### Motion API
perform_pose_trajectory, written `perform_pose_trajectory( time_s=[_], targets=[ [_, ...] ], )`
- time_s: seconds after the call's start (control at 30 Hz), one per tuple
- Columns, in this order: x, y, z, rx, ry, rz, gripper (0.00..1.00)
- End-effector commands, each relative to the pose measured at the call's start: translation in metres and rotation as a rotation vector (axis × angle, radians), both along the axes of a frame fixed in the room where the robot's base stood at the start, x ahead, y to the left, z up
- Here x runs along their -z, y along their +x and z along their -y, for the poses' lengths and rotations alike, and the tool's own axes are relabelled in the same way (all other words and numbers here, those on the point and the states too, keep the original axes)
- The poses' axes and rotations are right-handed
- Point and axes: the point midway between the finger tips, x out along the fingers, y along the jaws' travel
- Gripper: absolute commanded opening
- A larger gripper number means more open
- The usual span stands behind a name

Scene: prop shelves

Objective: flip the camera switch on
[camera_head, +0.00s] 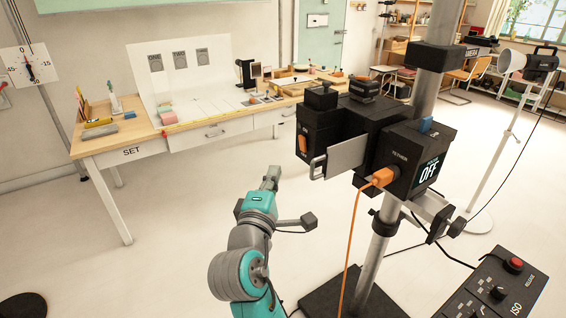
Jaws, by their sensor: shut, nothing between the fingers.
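The black camera (345,135) is mounted on a grey column at right of centre. Its side display (429,171) reads "OFF". A small blue piece (425,124) stands up on top of the rear block, and an orange piece (303,145) sits on the left face; I cannot tell which is the switch. An orange plug (384,177) is in the side marked "TETHER". My gripper (271,177) is at the end of my teal and grey arm, left of and below the camera, apart from it. It is small in view, shut and empty.
An orange cable (350,250) hangs from the plug. A grey plate (345,158) juts from the camera's side. A control box (495,290) marked "ISO" is at lower right. A wooden table (135,137) marked "SET" stands behind. A lamp stand (515,125) is at right.

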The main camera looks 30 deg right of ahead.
Motion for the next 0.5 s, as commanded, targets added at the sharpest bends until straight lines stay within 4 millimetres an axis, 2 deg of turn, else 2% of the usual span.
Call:
perform_pose_trajectory(
  time_s=[0.5],
  targets=[
    [-0.011, 0.064, 0.066, 0.003, -0.001, 0.001, 0.0]
  ],
)
